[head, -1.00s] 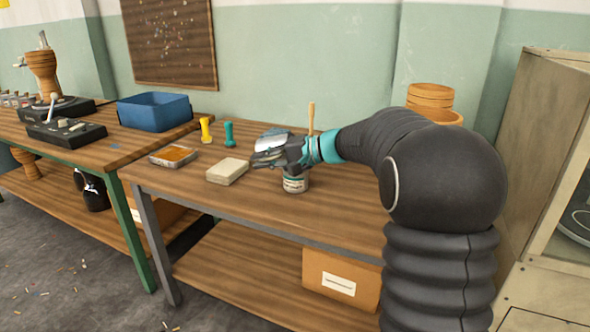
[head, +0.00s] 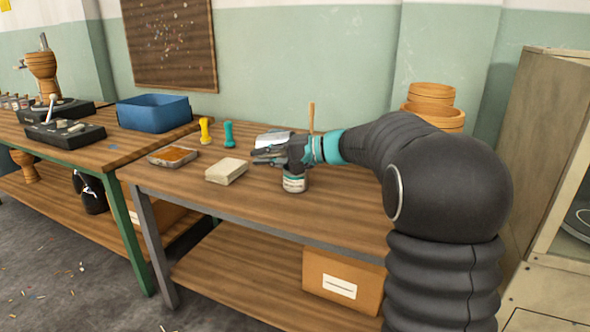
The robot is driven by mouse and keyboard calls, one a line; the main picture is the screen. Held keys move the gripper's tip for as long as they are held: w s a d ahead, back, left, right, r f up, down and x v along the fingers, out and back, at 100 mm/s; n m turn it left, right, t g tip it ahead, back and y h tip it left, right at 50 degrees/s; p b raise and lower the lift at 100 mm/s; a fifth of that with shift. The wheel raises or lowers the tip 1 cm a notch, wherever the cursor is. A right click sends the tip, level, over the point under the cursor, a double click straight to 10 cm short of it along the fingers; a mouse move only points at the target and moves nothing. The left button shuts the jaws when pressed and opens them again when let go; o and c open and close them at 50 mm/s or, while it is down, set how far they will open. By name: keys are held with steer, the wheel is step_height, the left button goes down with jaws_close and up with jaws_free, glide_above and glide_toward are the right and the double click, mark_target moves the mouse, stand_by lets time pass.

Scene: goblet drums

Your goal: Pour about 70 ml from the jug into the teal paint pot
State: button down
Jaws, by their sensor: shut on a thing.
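My gripper (head: 264,155) is over the right-hand workbench, pointing left, with its fingers around a pale silvery jug (head: 273,139). Only the jug's upper part shows, above and behind the fingers; its lower part is hidden, and its contents cannot be seen. A small paint pot with a white and teal label (head: 294,184) stands upright on the bench, just below and right of the fingers. The gripper hides its top, so I cannot see its opening or the paint level. No stream of liquid is visible.
A pale block (head: 227,171) and a shallow tray of orange-brown stuff (head: 172,156) lie left of the gripper. Yellow (head: 206,130) and teal (head: 229,134) spool-shaped pieces stand behind. A wooden stick (head: 311,117) rises behind the wrist. The bench front (head: 250,205) is clear.

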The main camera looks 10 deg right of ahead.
steer(key=shift+s+d+f+t+y+b, duration=0.15)
steer(key=shift+y+b, duration=0.15)
steer(key=shift+b, duration=0.65)
steer(key=shift+w+f+t+y+b, duration=0.1)
steer(key=shift+y+b, duration=0.2)
steer(key=shift+b, duration=0.65)
steer(key=shift+s+d+f+t+y+b, duration=0.15)
steer(key=shift+y+b, duration=0.15)
steer(key=shift+b, duration=0.65)
steer(key=shift+w+r, duration=0.1)
steer(key=shift+r, duration=0.3)
steer(key=p, duration=0.2)
steer(key=r+h+p, duration=0.1)
steer(key=p, duration=0.2)
steer(key=shift+w+a+r+g+p, duration=0.1)
steer(key=shift+a+r+g+p, duration=0.05)
steer(key=shift+a+g+p, duration=0.15)
steer(key=shift+h+p, duration=0.4)
steer(key=shift+p, duration=0.55)
steer(key=shift+f+g+h+p, duration=0.3)
steer(key=shift+p, duration=0.6)
steer(key=shift+a+f+p, duration=0.1)
steer(key=shift+f+p, duration=0.25)
steer(key=shift+f+h, duration=0.3)
steer(key=shift+f, duration=0.1)
steer(key=shift+r, duration=0.2)
